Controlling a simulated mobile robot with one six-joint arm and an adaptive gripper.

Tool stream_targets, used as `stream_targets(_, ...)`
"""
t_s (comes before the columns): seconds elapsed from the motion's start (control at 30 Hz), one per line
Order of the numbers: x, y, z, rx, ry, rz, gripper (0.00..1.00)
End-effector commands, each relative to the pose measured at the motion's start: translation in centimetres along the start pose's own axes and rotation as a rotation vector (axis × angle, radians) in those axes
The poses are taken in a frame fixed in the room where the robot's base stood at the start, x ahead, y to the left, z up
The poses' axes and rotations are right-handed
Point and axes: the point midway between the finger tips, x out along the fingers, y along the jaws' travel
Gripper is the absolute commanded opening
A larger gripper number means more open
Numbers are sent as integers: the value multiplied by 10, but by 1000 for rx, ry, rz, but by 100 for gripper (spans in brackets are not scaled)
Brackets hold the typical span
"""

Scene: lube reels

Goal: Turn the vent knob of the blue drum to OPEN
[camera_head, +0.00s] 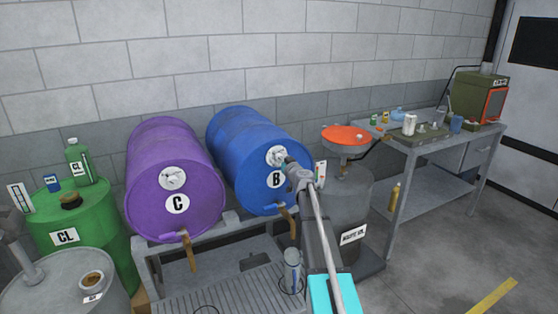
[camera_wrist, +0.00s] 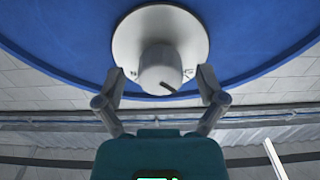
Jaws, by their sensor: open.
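The blue drum (camera_head: 246,151), marked B, lies on its side on a rack. Its vent knob (camera_head: 276,156) sits on a white round plate high on the drum's end face. In the wrist view the grey knob (camera_wrist: 160,68) has a dark pointer line toward its lower right edge, and small marks on the plate (camera_wrist: 203,38) are too small to read. My gripper (camera_wrist: 160,84) is open, with one finger on each side of the knob, apart from it. In the head view my arm partly hides the drum's end face.
A purple drum (camera_head: 172,200) marked C lies to the left, and a green drum (camera_head: 62,214) stands beyond it. Brown taps hang below the lying drums. A grey waste oil drum (camera_head: 346,205) with an orange funnel (camera_head: 345,135) stands right. A workbench (camera_head: 400,141) is further right.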

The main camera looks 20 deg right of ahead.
Motion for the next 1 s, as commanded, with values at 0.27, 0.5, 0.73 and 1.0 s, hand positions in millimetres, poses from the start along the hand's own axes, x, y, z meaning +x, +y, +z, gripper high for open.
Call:
stream_targets(0.27, 11, -1, 0, 0, 0, 0, 89)
stream_targets(0.5, 11, -1, 0, 0, 0, 0, 89)
stream_targets(0.73, 11, -1, 0, 0, 0, 0, 47)
stream_targets(1.0, 11, -2, 0, 0, 0, 1, 7)
